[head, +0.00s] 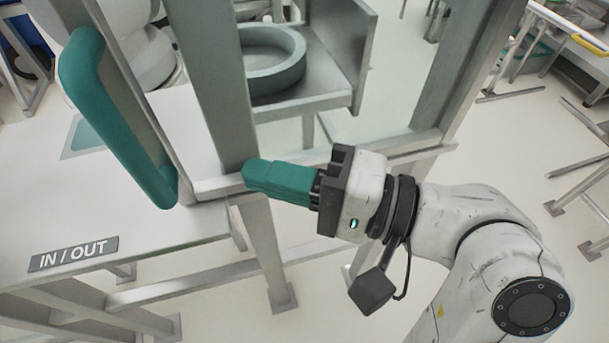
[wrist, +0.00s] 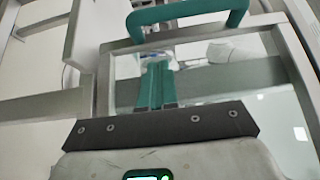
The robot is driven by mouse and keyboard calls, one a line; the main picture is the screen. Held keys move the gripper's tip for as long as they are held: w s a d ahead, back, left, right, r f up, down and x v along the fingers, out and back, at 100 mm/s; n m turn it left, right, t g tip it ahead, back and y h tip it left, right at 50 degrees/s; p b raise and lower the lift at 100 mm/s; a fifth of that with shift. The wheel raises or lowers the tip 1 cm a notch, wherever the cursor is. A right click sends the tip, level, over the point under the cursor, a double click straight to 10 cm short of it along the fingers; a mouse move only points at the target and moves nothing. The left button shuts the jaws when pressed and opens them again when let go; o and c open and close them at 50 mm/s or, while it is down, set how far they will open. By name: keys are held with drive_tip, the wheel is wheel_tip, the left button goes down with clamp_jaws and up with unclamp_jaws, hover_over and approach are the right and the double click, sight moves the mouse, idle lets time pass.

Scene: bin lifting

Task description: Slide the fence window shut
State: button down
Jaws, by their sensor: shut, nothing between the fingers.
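The fence window's teal handle (head: 115,120) is a long upright bar at the left in the head view. In the wrist view the handle (wrist: 190,14) crosses the top, fixed to the window's grey frame (wrist: 205,40). My gripper (head: 248,176) has teal fingers, pressed together with nothing between them. It is to the right of the handle and apart from it, close to a grey upright post (head: 212,90). In the wrist view my gripper (wrist: 156,66) points toward the frame below the handle. Whether the fingertips touch the frame or post is unclear.
A white counter (head: 190,222) with an IN / OUT sign (head: 74,254) lies at the lower left. A grey round bin (head: 275,75) sits on a metal stand behind the fence. Another fence post (head: 455,70) stands at the right. Floor at the lower middle is mostly clear.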

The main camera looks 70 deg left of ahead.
drive_tip(key=s+a, duration=0.2)
drive_tip(key=s, duration=0.5)
drive_tip(key=shift+s+p, duration=0.15)
drive_tip(key=shift+p, duration=0.25)
drive_tip(key=shift+a, duration=0.1)
